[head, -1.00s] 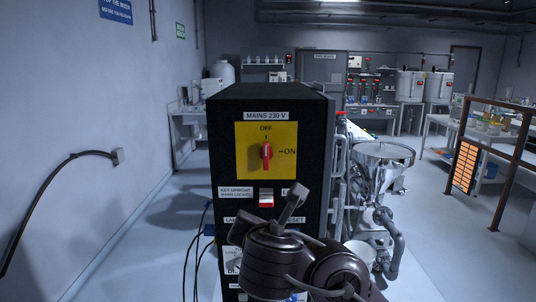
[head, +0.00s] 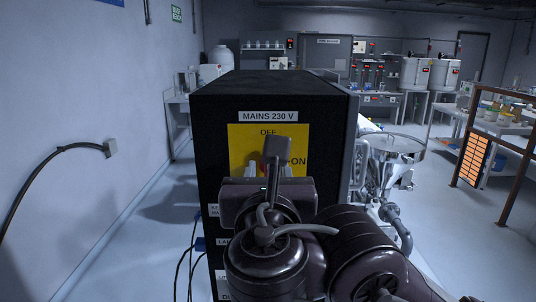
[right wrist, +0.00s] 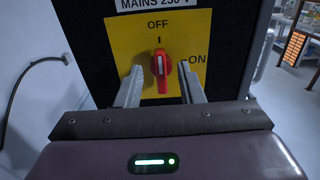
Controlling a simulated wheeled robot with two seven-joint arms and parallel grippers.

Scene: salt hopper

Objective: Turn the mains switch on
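The mains switch is a red rotary knob (right wrist: 161,73) on a yellow plate (right wrist: 118,40) marked OFF at the top and ON at the right. Its white mark points up to OFF. The plate (head: 239,138) also shows in the head view, where my right arm hides most of the knob. My right gripper (right wrist: 161,72) is open in front of the plate, one finger on each side of the knob, with gaps to both. I cannot tell how deep the fingertips reach around it. My left gripper is not in view.
The black cabinet (head: 290,88) carries the MAINS 230 V label (head: 268,117) above the plate. A steel hopper (head: 395,150) stands to its right. Cables hang at its lower left. A wall lies further left, with open floor between.

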